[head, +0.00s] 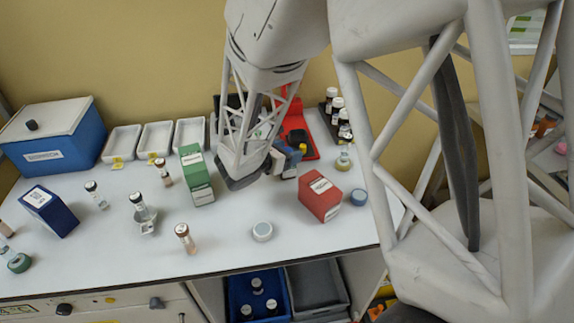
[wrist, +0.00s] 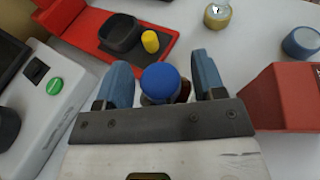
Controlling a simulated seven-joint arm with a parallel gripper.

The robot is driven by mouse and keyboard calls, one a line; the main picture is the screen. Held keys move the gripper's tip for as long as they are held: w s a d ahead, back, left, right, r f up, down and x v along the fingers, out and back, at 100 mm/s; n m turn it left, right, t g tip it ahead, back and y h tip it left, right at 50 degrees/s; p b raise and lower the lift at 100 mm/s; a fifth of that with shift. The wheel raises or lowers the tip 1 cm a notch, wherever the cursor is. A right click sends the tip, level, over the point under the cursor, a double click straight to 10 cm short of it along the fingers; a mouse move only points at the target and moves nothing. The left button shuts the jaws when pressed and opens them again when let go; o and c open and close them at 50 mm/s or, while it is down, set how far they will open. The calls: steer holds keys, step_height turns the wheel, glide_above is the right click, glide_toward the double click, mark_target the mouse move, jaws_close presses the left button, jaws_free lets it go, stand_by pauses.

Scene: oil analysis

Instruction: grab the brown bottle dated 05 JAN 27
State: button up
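My gripper (wrist: 163,84) is open in the wrist view, its two blue fingers on either side of a bottle with a blue cap (wrist: 160,82). A narrow gap shows between the cap and each finger. A little of the bottle's dark reddish-brown body (wrist: 185,92) shows beside the cap. Its label is hidden, so I cannot read any date. In the head view my gripper (head: 288,160) is low over the table, in front of the red tray, and largely covers this bottle.
A red box (head: 320,199) stands close on the right, a green box (head: 196,176) on the left. Behind is a red tray (head: 313,142) with a black cup. Capped bottles (head: 338,104) stand in a dark rack at back right.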

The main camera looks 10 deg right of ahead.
jaws_close()
steer(key=shift+r, duration=0.1)
steer(key=shift+r, duration=4.95)
